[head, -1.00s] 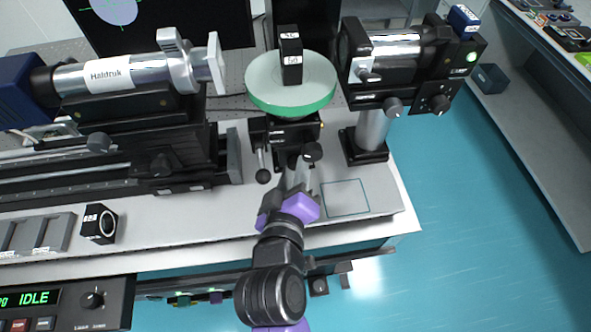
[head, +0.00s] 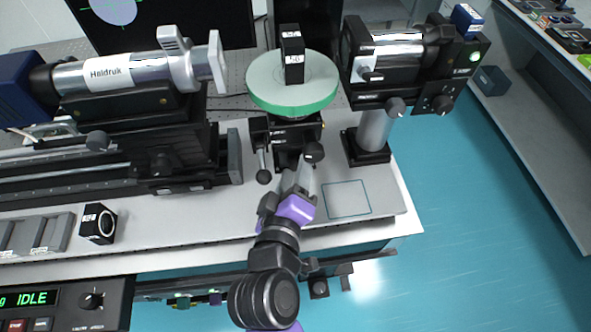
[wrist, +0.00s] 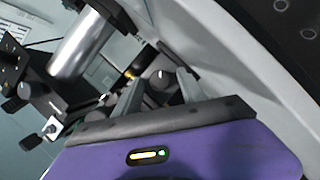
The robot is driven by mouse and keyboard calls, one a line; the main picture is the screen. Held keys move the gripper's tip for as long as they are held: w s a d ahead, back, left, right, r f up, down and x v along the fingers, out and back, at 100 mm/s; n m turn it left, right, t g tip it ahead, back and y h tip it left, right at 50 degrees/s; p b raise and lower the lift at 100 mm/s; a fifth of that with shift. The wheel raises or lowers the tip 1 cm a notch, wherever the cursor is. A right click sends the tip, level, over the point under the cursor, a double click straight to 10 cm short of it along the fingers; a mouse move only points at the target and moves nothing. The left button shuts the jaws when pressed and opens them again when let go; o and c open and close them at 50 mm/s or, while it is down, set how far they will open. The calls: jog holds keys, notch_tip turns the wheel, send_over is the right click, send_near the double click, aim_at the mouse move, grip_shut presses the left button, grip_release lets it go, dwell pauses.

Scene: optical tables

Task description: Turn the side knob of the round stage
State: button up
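The round stage (head: 265,88) has a pale top and a green rim, and a black block (head: 292,60) stands upright on it. Its dark base carries a black side knob (head: 313,152) at the right and a ball-ended lever (head: 264,176) at the left. My purple-and-grey gripper (head: 302,176) is just in front of the knob, with its fingers pointing at the base. In the wrist view the two fingers (wrist: 158,86) are apart, and a dark knob with a white mark (wrist: 162,79) shows between their tips. I cannot tell whether they touch it.
A silver cylinder marked Haldruk (head: 110,73) lies on a mount at the left. A camera-like unit (head: 385,65) stands on a post (head: 374,133) at the right, close to the stage. A small black block (head: 98,223) sits at the front left. An outlined square (head: 347,200) is empty.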

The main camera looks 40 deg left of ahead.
jog(key=shift+s+d, duration=0.1)
jog(key=b+v, duration=0.1)
jog(key=v, duration=0.6)
jog(key=shift+s+d, duration=0.15)
jog(key=shift+s, duration=0.15)
